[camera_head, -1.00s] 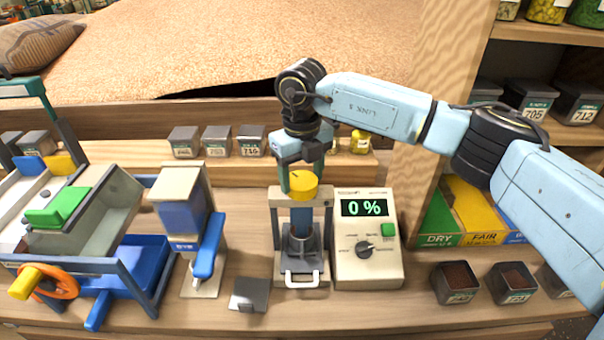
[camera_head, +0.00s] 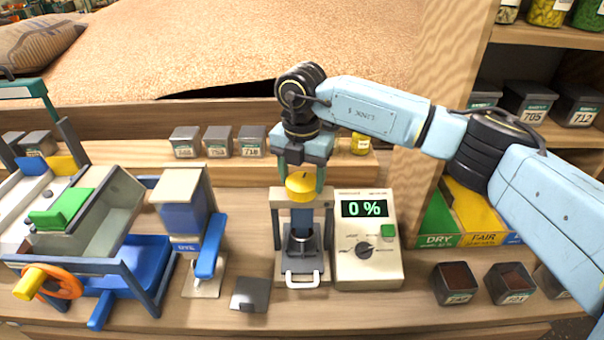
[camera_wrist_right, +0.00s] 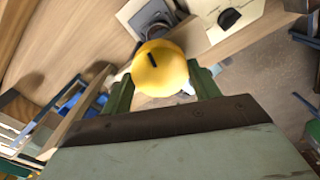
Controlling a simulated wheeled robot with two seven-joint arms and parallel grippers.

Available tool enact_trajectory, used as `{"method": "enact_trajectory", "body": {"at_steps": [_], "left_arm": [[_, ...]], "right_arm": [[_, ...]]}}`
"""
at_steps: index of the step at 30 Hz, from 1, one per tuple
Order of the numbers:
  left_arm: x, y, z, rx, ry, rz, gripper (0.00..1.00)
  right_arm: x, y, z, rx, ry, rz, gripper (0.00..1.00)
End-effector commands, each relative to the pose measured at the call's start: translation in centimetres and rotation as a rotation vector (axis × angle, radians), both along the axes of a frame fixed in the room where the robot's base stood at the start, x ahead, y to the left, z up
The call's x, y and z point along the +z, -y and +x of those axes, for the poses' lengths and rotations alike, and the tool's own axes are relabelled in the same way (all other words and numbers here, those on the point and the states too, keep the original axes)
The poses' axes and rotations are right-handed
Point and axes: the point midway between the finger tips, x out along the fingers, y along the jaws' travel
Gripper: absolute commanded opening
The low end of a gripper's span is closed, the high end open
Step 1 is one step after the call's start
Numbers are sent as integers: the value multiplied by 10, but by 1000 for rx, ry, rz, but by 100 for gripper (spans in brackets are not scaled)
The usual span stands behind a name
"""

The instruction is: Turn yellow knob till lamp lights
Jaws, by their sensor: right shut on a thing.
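The yellow knob (camera_head: 301,186) sits on top of the small press stand (camera_head: 301,250), above its blue cylinder. My right gripper (camera_head: 301,172) comes down over the knob from above with one finger on each side, shut on it. In the right wrist view the yellow knob (camera_wrist_right: 159,68) with its dark index mark lies between the green fingers of my right gripper (camera_wrist_right: 162,88). Right of the stand is a beige meter (camera_head: 368,270) whose display reads 0 % in green, with a green square and a dark dial. I cannot make out a separate lamp. My left gripper is not in view.
A blue-and-beige dispenser (camera_head: 190,225) with a blue lever stands left of the press. Further left is a framed machine with a blue tray (camera_head: 140,268) and an orange wheel. A dark grey plate (camera_head: 250,294) lies in front. Small labelled bins (camera_head: 457,282) stand at right.

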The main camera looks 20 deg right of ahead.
Motion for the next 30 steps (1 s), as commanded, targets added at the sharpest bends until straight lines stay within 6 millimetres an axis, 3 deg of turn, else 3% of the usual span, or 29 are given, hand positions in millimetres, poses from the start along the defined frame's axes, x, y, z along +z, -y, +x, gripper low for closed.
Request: {"method": "enact_trajectory", "body": {"at_steps": [18, 30], "left_arm": [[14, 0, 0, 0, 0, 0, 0], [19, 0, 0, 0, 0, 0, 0]], "right_arm": [[2, 0, 1, -547, 3, 1, 38], [2, 0, 2, -725, 4, 0, 38]]}}
